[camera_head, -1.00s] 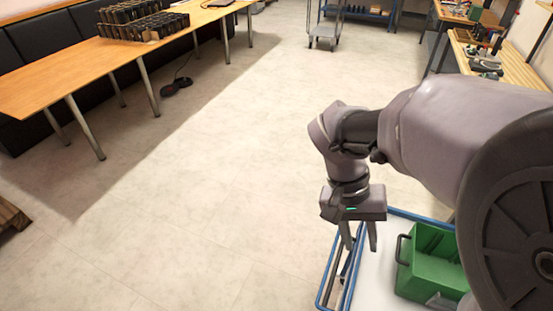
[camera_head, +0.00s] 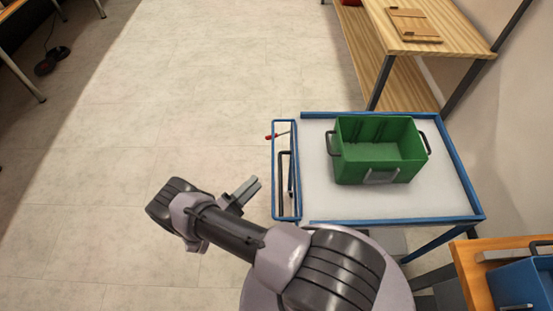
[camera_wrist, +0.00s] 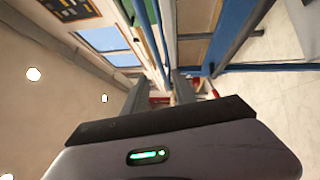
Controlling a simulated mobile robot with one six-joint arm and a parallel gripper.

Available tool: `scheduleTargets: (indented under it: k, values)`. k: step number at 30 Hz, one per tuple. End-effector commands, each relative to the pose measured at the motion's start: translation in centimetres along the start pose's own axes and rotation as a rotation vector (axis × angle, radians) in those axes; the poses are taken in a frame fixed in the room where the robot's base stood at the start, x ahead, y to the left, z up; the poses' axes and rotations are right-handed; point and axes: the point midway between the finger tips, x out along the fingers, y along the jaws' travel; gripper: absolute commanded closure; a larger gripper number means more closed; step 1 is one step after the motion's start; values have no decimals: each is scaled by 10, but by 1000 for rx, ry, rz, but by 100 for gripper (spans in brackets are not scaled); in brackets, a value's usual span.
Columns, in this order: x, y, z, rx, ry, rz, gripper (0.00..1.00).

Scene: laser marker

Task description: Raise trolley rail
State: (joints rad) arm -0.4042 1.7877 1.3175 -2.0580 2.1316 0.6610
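The trolley (camera_head: 318,190) has a white top and a blue frame. Its blue rail (camera_head: 275,180) is a narrow rectangle along the left side, with a dark handle-like bar inside it. I cannot tell the rail's exact angle. A small red-tipped lever (camera_head: 270,136) sticks out by the rail's far end. My gripper (camera_head: 250,190) is just left of the rail, pointing towards it, apparently apart from it. In the wrist view its two fingers (camera_wrist: 160,92) stand apart, with blue bars and something red beyond them. I see nothing held between them.
A green crate (camera_head: 380,175) stands on the trolley top. A wooden bench (camera_head: 430,35) with a board stands beyond the trolley. An orange-topped table (camera_head: 480,285) with a blue bin (camera_head: 525,285) is at the lower right. The floor left of the trolley is clear.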

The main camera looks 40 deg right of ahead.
Motion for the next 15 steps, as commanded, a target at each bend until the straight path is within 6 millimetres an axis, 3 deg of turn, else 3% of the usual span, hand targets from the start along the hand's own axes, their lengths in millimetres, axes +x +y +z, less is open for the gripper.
scheduleTargets:
  k: [9, 15]
  values:
    - [78, -1, 1, -1, -6, -2, 67]
    - [116, -1, 1, -1, -5, -2, 67]
